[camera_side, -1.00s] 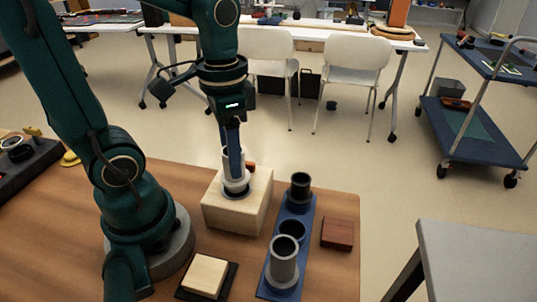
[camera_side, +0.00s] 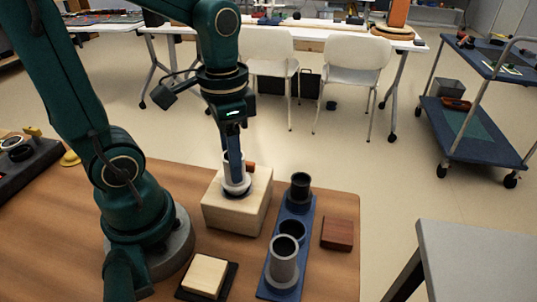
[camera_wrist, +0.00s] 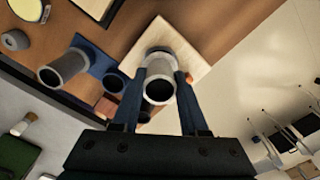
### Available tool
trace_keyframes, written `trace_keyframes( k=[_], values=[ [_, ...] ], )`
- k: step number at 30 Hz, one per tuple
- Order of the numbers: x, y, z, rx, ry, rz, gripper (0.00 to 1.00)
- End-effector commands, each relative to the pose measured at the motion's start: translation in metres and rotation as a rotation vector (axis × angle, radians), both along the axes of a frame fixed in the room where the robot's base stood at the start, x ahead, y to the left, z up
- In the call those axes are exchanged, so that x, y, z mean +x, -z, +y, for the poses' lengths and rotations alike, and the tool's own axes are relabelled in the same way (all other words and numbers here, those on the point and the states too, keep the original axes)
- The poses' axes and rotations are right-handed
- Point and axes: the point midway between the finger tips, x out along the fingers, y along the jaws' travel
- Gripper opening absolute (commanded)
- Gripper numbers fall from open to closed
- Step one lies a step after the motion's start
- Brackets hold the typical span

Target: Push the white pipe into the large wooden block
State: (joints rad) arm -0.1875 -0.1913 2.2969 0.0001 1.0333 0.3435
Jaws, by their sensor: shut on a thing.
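The white pipe (camera_side: 237,186), pale with a wide collar, stands upright at the top of the large wooden block (camera_side: 235,216). In the wrist view the pipe (camera_wrist: 159,70) shows its dark round opening, with the block (camera_wrist: 189,50) around it. My gripper (camera_side: 234,176) points down and is shut on the pipe. Its two blue fingers press on opposite sides, as the wrist view of my gripper (camera_wrist: 160,80) shows. The fingers and collar hide where the pipe meets the block, so I cannot tell how deep it sits.
A blue holder (camera_side: 304,225) right of the block carries a grey pipe (camera_side: 284,262) and a dark cylinder (camera_side: 300,186). A dark red block (camera_side: 337,233) lies farther right. A light wooden block (camera_side: 206,275) lies on a dark base in front. An orange-red peg (camera_side: 250,168) shows behind the pipe.

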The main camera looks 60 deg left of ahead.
Motion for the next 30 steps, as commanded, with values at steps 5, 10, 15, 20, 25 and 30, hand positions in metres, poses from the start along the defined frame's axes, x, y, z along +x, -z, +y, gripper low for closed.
trace_keyframes(
  k=[5, 10, 15, 20, 25, 30],
  values=[
    [-0.001, 0.005, 0.0, 0.0, 0.0, 0.004, 0.0],
    [-0.001, 0.009, 0.0, -0.001, 0.0, 0.003, 0.0],
    [-0.001, 0.012, 0.0, -0.001, 0.0, 0.003, 0.0],
    [-0.001, 0.013, 0.0, -0.001, 0.0, 0.003, 0.0],
    [0.0, 0.013, 0.0, -0.001, 0.0, 0.002, 0.0],
    [0.0, 0.013, 0.0, -0.001, 0.0, 0.002, 0.0]
  ],
)
